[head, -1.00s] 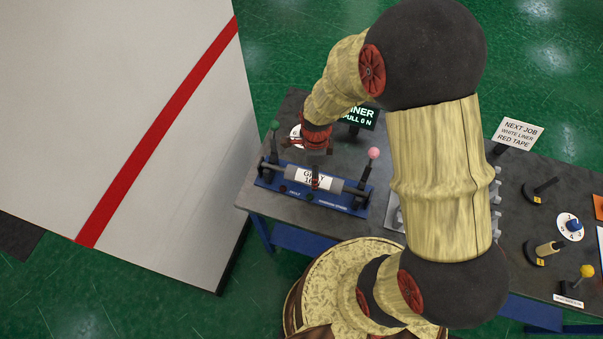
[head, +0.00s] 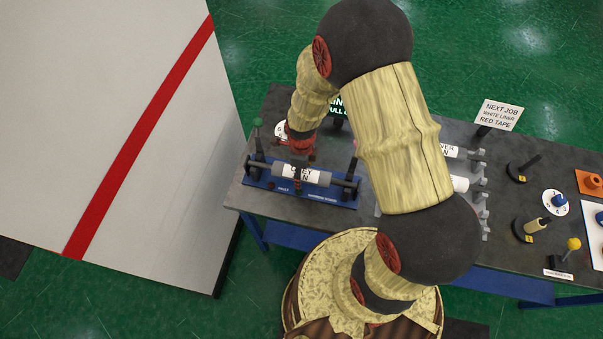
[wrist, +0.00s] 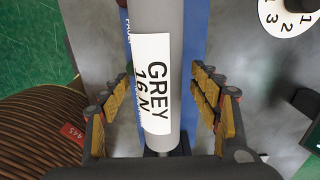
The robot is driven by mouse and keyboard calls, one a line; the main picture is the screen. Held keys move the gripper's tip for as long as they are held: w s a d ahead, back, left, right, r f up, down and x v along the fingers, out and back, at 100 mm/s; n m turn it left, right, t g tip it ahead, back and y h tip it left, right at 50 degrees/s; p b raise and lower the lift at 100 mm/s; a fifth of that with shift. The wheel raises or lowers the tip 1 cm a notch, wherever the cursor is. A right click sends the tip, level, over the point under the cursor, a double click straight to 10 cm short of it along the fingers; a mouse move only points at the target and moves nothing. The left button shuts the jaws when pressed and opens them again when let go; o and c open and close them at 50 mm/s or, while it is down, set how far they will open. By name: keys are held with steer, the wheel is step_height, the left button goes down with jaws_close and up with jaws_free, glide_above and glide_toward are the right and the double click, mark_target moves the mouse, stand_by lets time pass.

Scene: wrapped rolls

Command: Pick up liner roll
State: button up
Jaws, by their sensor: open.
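The grey liner roll (head: 322,178), with a white label reading GREY 16 N, lies across a blue stand (head: 263,186). In the wrist view the roll (wrist: 157,20) runs up the middle of the picture, its label facing me. My gripper (wrist: 161,78) is open, with fingers on the left and right of the roll and a visible gap on each side.
A rack of rolls (head: 460,184) stands to the right, partly behind my arm. A green-knobbed lever (head: 257,123) rises at the stand's left end. A numbered dial (wrist: 290,16) is close on the right. A sign (head: 499,115) reads NEXT JOB, WHITE LINER, RED TAPE.

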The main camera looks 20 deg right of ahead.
steer(key=shift+f, duration=0.3)
steer(key=shift+c, duration=1.1)
jaws_close()
steer(key=shift+r, duration=0.1)
